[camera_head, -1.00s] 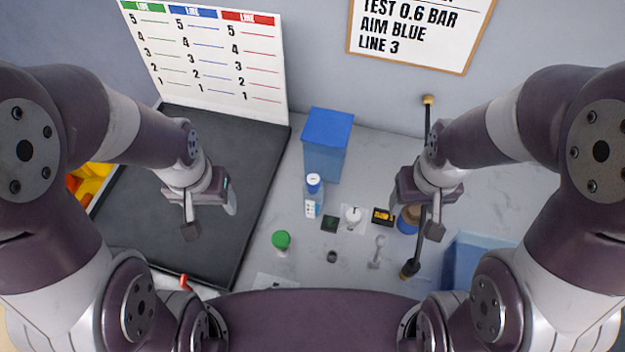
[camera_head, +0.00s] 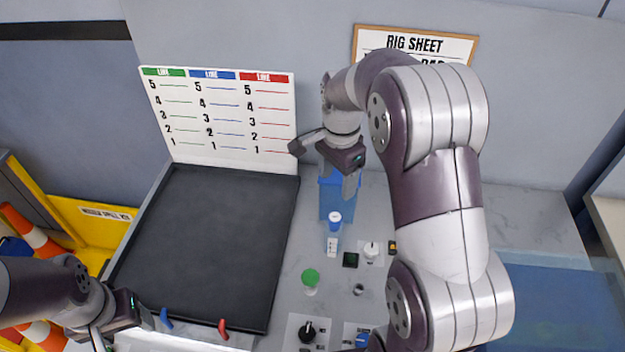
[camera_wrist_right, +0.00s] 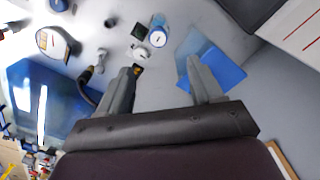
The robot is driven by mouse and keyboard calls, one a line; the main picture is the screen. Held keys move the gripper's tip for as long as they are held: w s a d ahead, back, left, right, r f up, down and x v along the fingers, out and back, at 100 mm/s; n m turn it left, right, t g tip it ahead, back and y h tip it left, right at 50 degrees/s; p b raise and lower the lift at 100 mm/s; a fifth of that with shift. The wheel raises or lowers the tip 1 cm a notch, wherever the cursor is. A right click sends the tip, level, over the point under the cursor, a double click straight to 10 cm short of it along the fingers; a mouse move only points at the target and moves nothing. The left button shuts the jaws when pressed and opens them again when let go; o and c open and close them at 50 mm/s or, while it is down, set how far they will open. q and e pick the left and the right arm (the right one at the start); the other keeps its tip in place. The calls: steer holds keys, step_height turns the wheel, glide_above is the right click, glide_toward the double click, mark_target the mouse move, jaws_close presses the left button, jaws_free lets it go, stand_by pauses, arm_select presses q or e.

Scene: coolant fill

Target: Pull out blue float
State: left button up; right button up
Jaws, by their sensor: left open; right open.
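I cannot tell for certain which blue thing is the float. A tall blue container (camera_head: 336,205) stands behind a white bottle with a blue cap (camera_head: 334,222). A small blue handle (camera_head: 165,318) is at the front edge of the black tray. My right gripper (camera_head: 328,165) is open and empty above the blue container, partly covering it. In the right wrist view the container (camera_wrist_right: 218,70) lies by the right-hand finger of the open jaws (camera_wrist_right: 163,66). My left gripper (camera_head: 120,328) is open, low at the left, left of the blue handle.
A black tray (camera_head: 215,245) lies before a chart board (camera_head: 222,125). A red handle (camera_head: 223,328) sits near the blue one. A green-capped jar (camera_head: 310,280), dial (camera_head: 307,331) and small parts are on the bench. My right arm hides some of the bench.

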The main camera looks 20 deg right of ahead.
mark_target(335, 216)
steer(key=f, duration=0.1)
steer(key=d+f, duration=0.1)
steer(key=f, duration=0.1)
steer(key=shift+s+d+f, duration=0.25)
steer(key=shift+s+f, duration=0.05)
steer(key=shift+s, duration=0.1)
steer(key=f, duration=0.1)
steer(key=a+f, duration=0.1)
steer(key=f, duration=0.1)
steer(key=shift+s+a+f+p, duration=0.2)
steer(key=shift+a+f+p, duration=0.05)
steer(key=shift+a+p, duration=0.15)
steer(key=f, duration=0.4)
steer(key=shift+w+d+f+p, duration=0.15)
steer(key=shift+w+d+p, duration=0.15)
steer(key=shift+w, duration=0.1)
steer(key=shift+d+f, duration=0.1)
steer(key=shift+f, duration=0.1)
steer(key=shift+s+a+r, duration=0.1)
steer(key=shift+a, duration=0.25)
steer(key=shift+c, duration=0.4)
steer(key=c, duration=1)
steer(key=o, duration=0.4)
steer(key=shift+c, duration=1.4)
arm_select(q)
steer(key=shift+s+a+r, duration=0.1)
steer(key=shift+s+r, duration=0.15)
steer(key=shift+r, duration=0.15)
